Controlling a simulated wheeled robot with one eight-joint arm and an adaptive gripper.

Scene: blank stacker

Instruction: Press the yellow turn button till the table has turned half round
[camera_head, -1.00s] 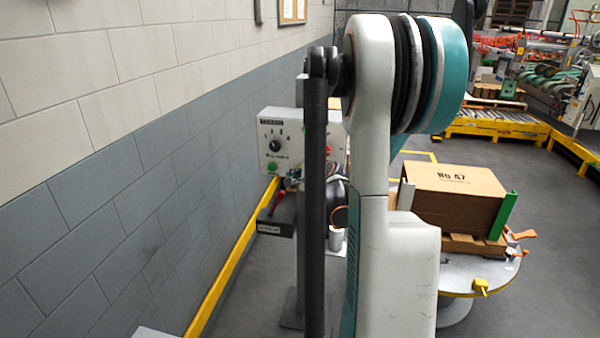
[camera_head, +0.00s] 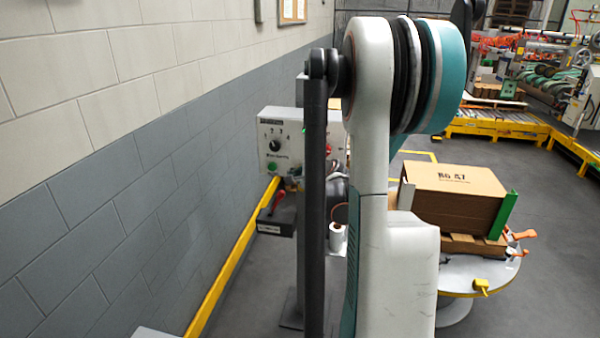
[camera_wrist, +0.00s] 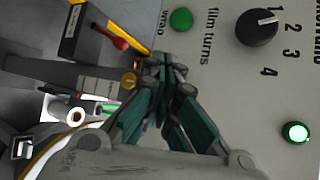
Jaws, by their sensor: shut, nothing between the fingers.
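The turntable (camera_head: 478,267) is a grey round plate with a yellow-edged rim at the right of the head view. A brown carton (camera_head: 452,192) sits on it on a wooden pallet. The grey control box (camera_head: 307,122) stands by the wall, partly hidden behind my arm. The wrist view shows its face (camera_wrist: 246,83) close up, with a green wrap button (camera_wrist: 181,19), a black film-turns dial (camera_wrist: 257,27) and a lit green lamp (camera_wrist: 296,132). My gripper (camera_wrist: 166,66) is shut and empty in front of the box.
A green corner post (camera_head: 503,215) and orange clamps (camera_head: 522,235) stand by the carton. A yellow floor rail (camera_head: 232,262) runs along the wall. A conveyor (camera_head: 495,128) is far back.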

